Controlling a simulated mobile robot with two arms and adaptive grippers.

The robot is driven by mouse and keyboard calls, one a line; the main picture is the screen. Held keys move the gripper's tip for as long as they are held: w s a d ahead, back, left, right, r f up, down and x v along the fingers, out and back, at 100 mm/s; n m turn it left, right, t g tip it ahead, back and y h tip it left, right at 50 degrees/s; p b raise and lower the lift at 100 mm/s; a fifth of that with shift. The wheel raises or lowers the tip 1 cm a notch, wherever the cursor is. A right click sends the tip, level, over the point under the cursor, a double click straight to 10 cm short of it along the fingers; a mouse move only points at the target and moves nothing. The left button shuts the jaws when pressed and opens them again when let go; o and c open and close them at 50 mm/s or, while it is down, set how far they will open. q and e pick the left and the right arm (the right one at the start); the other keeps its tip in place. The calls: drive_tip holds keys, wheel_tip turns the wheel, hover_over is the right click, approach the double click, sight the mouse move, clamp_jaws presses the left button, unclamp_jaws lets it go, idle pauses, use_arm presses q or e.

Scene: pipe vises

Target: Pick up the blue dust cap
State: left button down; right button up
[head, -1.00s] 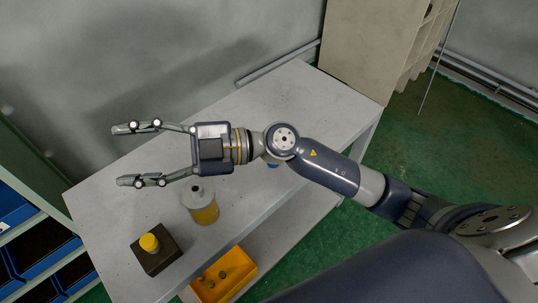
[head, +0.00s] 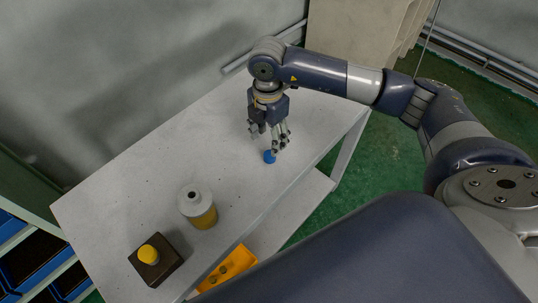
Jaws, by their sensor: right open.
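The blue dust cap (head: 269,156) lies on the grey table (head: 135,190), toward its right front edge. My right gripper (head: 267,145) points down just above and behind the cap. Its fingers are open and nothing shows between them. The lower finger hangs close to the cap; I cannot tell whether it touches. My left gripper is not in the head view.
A grey and yellow cylinder (head: 198,208) and a dark block with a yellow knob (head: 150,254) stand at the table's left. A yellow bin (head: 230,266) sits on the lower shelf. Blue bins (head: 22,256) are at far left. The table around the cap is clear.

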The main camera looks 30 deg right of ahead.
sight(270, 157)
drive_tip(key=f, duration=0.4)
drive_tip(key=f+p, duration=0.1)
drive_tip(key=f, duration=0.1)
drive_tip(key=shift+s+d, duration=0.1)
drive_tip(key=shift+s, duration=0.15)
drive_tip(key=shift+w+f, duration=0.1)
drive_tip(key=shift+f, duration=0.45)
drive_tip(key=c, duration=1)
